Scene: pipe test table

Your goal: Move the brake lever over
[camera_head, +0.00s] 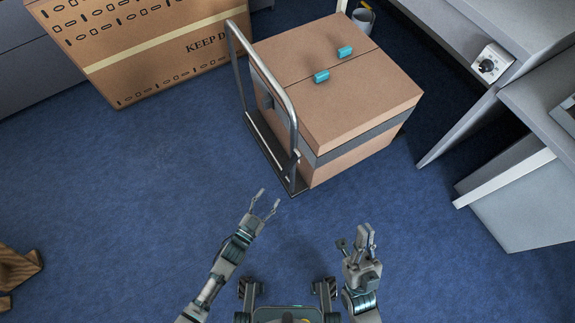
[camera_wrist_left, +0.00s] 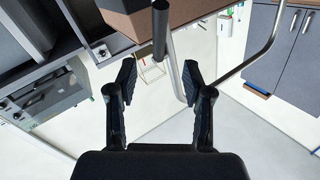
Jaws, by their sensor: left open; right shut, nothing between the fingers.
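A cart with a tall grey metal handle (camera_head: 290,105) carries a large brown box (camera_head: 335,110). I cannot clearly make out the brake lever; a small dark grey part (camera_head: 267,98) sits at the handle's far side, and I cannot tell whether it is the lever. My left gripper (camera_head: 266,202) is open and empty, in front of the cart's near corner and apart from it. In the left wrist view its fingers (camera_wrist_left: 159,72) are spread, with a grey tube (camera_wrist_left: 174,68) beyond them. My right gripper (camera_head: 367,232) is shut and empty over the floor, right of the left one.
A larger cardboard box (camera_head: 150,50) stands at the back left. Grey benches, one with a black knob (camera_head: 487,65), stand at the right. A brown object (camera_head: 18,268) lies at the left edge. Blue floor between is clear.

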